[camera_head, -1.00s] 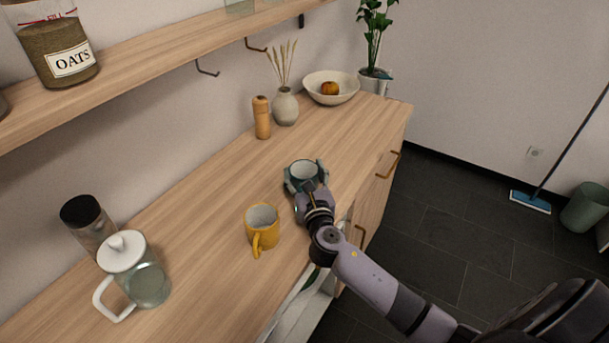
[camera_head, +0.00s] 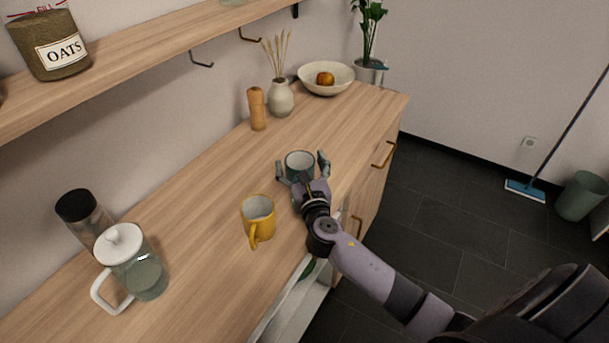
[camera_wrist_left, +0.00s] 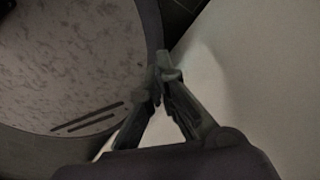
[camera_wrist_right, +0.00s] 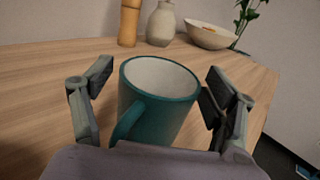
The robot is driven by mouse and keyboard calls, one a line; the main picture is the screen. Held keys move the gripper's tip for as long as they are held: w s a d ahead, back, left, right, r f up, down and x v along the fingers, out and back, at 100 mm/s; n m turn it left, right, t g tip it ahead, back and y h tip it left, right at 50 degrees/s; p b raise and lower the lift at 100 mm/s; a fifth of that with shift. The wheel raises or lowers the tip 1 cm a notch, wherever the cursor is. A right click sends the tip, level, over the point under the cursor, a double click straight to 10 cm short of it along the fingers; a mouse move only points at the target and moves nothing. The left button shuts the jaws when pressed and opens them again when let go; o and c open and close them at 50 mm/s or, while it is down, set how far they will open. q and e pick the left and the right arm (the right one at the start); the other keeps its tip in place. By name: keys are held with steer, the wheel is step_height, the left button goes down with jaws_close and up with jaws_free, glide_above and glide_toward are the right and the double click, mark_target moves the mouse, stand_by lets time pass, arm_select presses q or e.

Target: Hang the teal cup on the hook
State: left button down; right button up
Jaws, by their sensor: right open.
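The teal cup (camera_head: 300,164) stands upright on the wooden counter, with a pale inside. In the right wrist view the teal cup (camera_wrist_right: 158,98) is between my right fingers, its handle toward the palm at lower left. My right gripper (camera_head: 304,172) is open around the cup; gaps show between the cup and the fingers (camera_wrist_right: 155,92). Two dark hooks hang under the shelf, a nearer hook (camera_head: 203,62) and a farther hook (camera_head: 250,36); both look empty. My left gripper (camera_wrist_left: 162,75) shows only in the left wrist view, with its fingertips together and nothing seen between them.
A yellow mug (camera_head: 258,218) stands close left of my right gripper. A glass pitcher (camera_head: 145,272) and a dark-lidded jar (camera_head: 82,220) are at lower left. A wooden mill (camera_head: 257,110), a vase (camera_head: 280,98) and a bowl (camera_head: 326,84) stand behind. The shelf (camera_head: 130,68) overhangs the counter (camera_head: 200,190).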

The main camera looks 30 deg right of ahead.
steer(key=b+v, duration=0.1)
steer(key=v, duration=1.1)
steer(key=shift+d, duration=0.1)
